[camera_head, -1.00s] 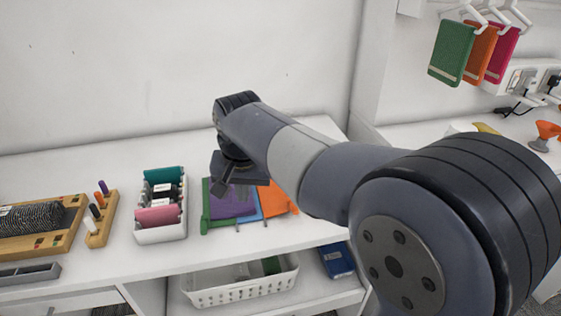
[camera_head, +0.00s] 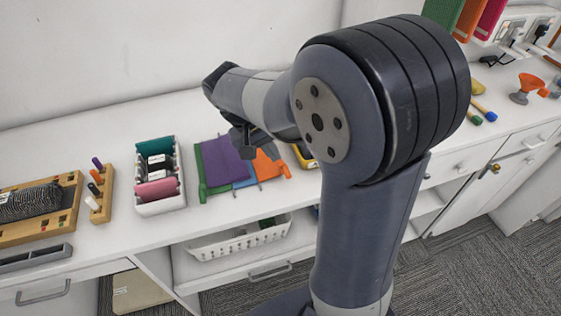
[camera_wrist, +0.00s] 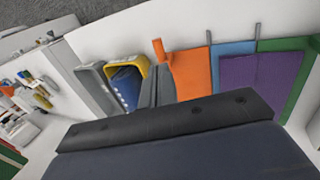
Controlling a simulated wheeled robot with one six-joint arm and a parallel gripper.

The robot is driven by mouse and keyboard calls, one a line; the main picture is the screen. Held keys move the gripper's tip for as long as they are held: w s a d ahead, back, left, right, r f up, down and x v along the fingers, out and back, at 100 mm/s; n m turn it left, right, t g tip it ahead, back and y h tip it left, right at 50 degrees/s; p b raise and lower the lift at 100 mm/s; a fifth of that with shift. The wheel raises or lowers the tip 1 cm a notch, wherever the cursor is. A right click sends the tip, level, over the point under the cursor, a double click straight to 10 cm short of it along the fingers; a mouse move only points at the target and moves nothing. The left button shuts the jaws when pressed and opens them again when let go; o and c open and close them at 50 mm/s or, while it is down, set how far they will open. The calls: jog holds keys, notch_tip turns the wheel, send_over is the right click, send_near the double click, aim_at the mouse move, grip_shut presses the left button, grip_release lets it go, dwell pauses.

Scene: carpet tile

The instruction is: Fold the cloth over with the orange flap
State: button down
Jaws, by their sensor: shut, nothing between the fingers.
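The cloth lies on the white counter, with a green flap (camera_head: 201,167) at left, a purple panel (camera_head: 224,160), a strip of blue (camera_head: 245,182) and an orange flap (camera_head: 268,167) at right. In the wrist view the orange flap (camera_wrist: 190,72) lies flat, beside the blue (camera_wrist: 231,66), purple (camera_wrist: 250,78) and green (camera_wrist: 298,75) parts. An orange tab (camera_wrist: 159,49) sticks out at its corner. My gripper (camera_head: 247,150) is shut and empty, over or beside the orange flap; contact cannot be told. Its fingers (camera_wrist: 160,76) hide the flap's near-left edge in the wrist view.
A yellow bin (camera_head: 305,155) stands close right of the cloth; the wrist view shows a grey bin (camera_wrist: 115,86) beyond it. A white tray of rolled cloths (camera_head: 160,205) stands left of the cloth. A white basket (camera_head: 235,242) sits on the shelf below.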

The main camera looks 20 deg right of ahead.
aim_at(288, 170)
jog(key=shift+x, duration=2.8)
jog(key=shift+d+f+y+p, duration=0.3)
jog(key=shift+d+y, duration=0.15)
jog(key=shift+y, duration=0.05)
jog(key=shift+d+f+b, duration=0.35)
jog(key=shift+f+b, duration=0.05)
jog(key=shift+f, duration=0.05)
jog(key=shift+r, duration=0.15)
